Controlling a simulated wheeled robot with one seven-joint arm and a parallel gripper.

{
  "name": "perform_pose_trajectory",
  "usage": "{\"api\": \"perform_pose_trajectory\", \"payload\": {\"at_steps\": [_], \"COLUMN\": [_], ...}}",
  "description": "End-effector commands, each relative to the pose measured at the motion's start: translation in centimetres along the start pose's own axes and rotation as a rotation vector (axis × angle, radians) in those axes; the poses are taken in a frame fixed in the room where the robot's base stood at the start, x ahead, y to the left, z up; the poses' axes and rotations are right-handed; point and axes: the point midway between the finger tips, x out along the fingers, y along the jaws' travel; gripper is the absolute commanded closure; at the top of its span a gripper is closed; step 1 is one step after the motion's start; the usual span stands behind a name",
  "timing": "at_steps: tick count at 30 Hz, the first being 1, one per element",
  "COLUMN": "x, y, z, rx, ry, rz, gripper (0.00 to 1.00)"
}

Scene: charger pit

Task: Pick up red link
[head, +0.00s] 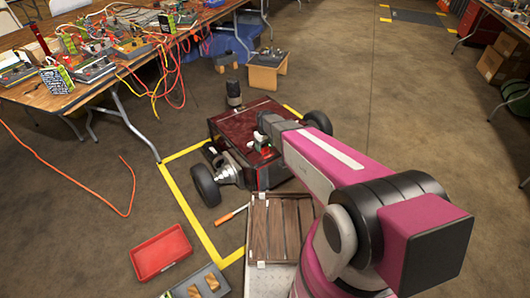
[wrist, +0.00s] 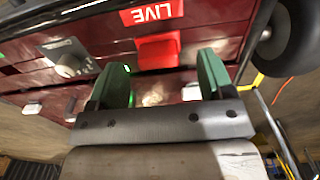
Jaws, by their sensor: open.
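The red link (wrist: 158,51) is a small bright red block on the dark red cart body, just below a red LIVE label (wrist: 152,11) in the wrist view. My gripper (wrist: 160,64) has green fingers spread apart, one toward each side of the link. The link shows between and beyond the fingertips, and I cannot tell how deep the fingers reach. In the head view my gripper (head: 263,140) is over the dark red cart (head: 250,112), and the link is mostly hidden there by my arm.
The cart has black wheels (head: 205,186). A slatted wooden box (head: 280,230), a red tray (head: 160,252) and a grey tray (head: 208,284) lie in front. A cluttered table (head: 45,100) stands left.

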Motion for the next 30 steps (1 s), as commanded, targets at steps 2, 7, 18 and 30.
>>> {"api": "perform_pose_trajectory", "payload": {"at_steps": [2,7,18,30], "x": [1.4,2.9,2.8,2.4], "y": [0.2,0.2,0.2,0.2], "z": [-0.1,0.0,0.0,0.0], "rx": [0.000,0.000,0.000,0.000], "ry": [-0.002,0.000,0.000,0.000], "rz": [-0.001,0.000,0.000,0.000], "gripper": [0.26,0.26,0.71,0.71]}}
